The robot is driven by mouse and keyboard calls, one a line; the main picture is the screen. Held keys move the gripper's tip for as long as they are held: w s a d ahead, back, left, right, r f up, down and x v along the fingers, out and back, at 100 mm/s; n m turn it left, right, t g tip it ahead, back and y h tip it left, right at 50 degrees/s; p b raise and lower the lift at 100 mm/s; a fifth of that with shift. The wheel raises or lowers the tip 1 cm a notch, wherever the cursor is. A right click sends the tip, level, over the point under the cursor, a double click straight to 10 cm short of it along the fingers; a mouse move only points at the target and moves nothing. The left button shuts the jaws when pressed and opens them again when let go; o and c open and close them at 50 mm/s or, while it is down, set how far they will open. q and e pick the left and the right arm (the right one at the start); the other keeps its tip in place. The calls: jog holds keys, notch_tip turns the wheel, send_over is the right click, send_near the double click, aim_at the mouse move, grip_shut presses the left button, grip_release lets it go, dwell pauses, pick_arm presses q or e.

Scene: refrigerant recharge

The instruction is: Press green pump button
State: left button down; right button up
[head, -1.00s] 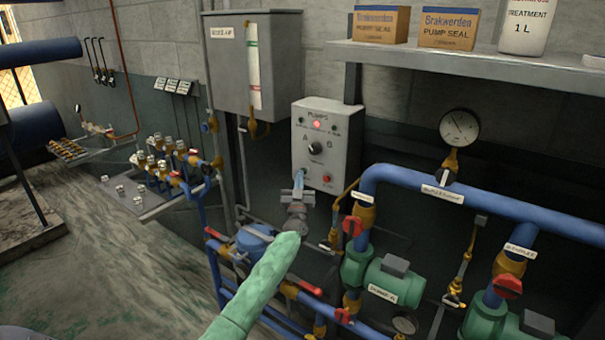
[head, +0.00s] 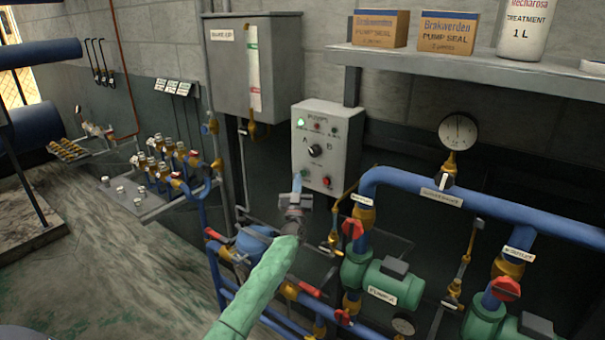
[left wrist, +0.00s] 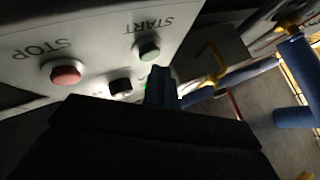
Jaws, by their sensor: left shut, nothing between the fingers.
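The grey pump control box (head: 340,135) hangs on the wall with a selector knob marked A and B. A green lamp (head: 300,121) at its upper left is lit. The green button (head: 304,172) sits low on the box, beside the red button (head: 327,181). In the left wrist view the green button (left wrist: 149,51) is marked START and the red button (left wrist: 65,72) STOP. My left gripper (head: 297,184) is shut and empty, its tips just below the green button and seemingly apart from it. The wrist view also shows its fingers (left wrist: 160,86). My right gripper is not in view.
Blue pipes (head: 400,176) with red-handled valves and a green pump (head: 392,283) stand right of my arm. A pressure gauge (head: 458,131) sits above the pipe. A shelf (head: 460,62) juts out overhead. A valve manifold (head: 165,207) is at the left.

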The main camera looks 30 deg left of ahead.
pick_arm(q)
jog(key=shift+s, duration=0.25)
jog(key=s+p, duration=0.1)
jog(key=s, duration=0.1)
jog(key=s+p, duration=0.1)
jog(key=s, duration=0.2)
jog(key=shift+a+p, duration=0.2)
jog(key=shift+p, duration=0.1)
dwell(0.9)
